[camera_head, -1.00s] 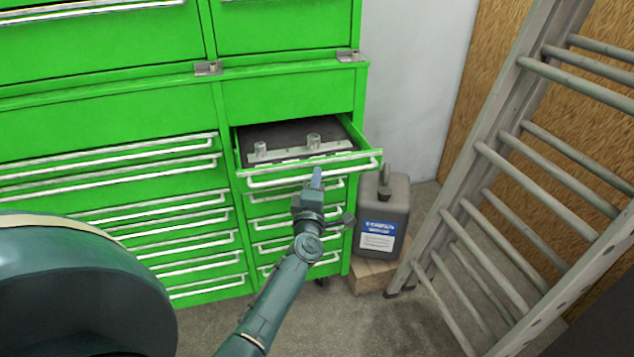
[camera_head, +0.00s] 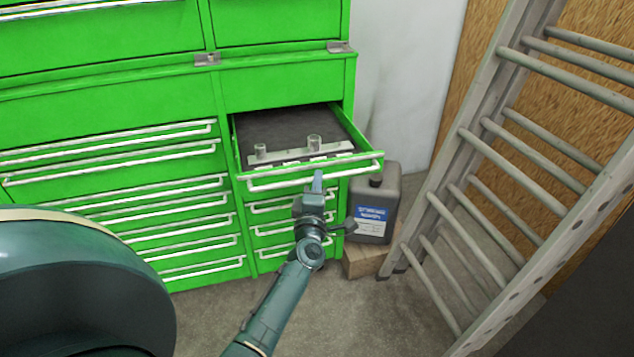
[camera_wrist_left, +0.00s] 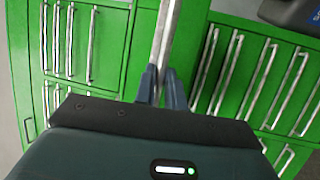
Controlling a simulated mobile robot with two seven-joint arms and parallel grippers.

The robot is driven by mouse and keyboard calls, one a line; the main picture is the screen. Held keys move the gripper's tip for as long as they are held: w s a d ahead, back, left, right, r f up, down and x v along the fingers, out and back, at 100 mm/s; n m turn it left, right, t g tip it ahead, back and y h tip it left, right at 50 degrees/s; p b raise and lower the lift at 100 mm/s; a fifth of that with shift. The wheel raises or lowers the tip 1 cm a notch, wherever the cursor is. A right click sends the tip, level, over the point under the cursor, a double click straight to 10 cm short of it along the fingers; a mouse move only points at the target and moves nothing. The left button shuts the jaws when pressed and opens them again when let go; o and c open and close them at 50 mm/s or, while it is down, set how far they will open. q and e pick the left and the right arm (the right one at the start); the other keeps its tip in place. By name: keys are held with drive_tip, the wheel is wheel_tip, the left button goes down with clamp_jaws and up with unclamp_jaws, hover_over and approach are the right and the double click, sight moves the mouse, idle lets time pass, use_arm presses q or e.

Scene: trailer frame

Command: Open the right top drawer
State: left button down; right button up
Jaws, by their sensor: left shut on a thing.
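The right top drawer (camera_head: 240,150) of the green cabinet is pulled well out. Its dark lining and a metal bracket with two short tubes (camera_head: 300,151) show inside. The drawer's long silver handle (camera_head: 345,172) runs along its front. My left gripper (camera_head: 317,178) is at the middle of this handle from below. In the left wrist view, the two fingers (camera_wrist_left: 161,84) are shut on the handle bar (camera_wrist_left: 169,30). The finger contact is partly hidden in the head view. My right gripper is not in view.
More shut drawers (camera_head: 120,212) with silver handles fill the green cabinet at left and below. A dark canister (camera_head: 374,208) stands on a wooden block (camera_head: 362,263) at the cabinet's right. A ladder (camera_head: 500,140) leans at right. Grey floor (camera_head: 400,320) is bare in front.

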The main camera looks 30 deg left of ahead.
use_arm(q)
drive_tip(key=c, duration=1.5)
unclamp_jaws()
drive_tip(key=p+v, duration=0.1)
drive_tip(key=v, duration=0.6)
drive_tip(key=shift+s+d+f, duration=0.1)
drive_tip(key=shift+s, duration=0.1)
drive_tip(key=s+d+f+m+g+h, duration=0.2)
drive_tip(key=s+d+f+m+h, duration=0.2)
drive_tip(key=s+d+m, duration=0.2)
drive_tip(key=s+d+f+m+g+h, duration=0.2)
drive_tip(key=s+d+f+m+h, duration=0.2)
drive_tip(key=s+m, duration=0.4)
drive_tip(key=s+d+f+m+g+h, duration=0.3)
drive_tip(key=s+d+f+m, duration=0.3)
drive_tip(key=m, duration=0.5)
drive_tip(key=shift+s+d+h, duration=0.5)
drive_tip(key=shift+d+h, duration=0.1)
drive_tip(key=shift+d, duration=0.35)
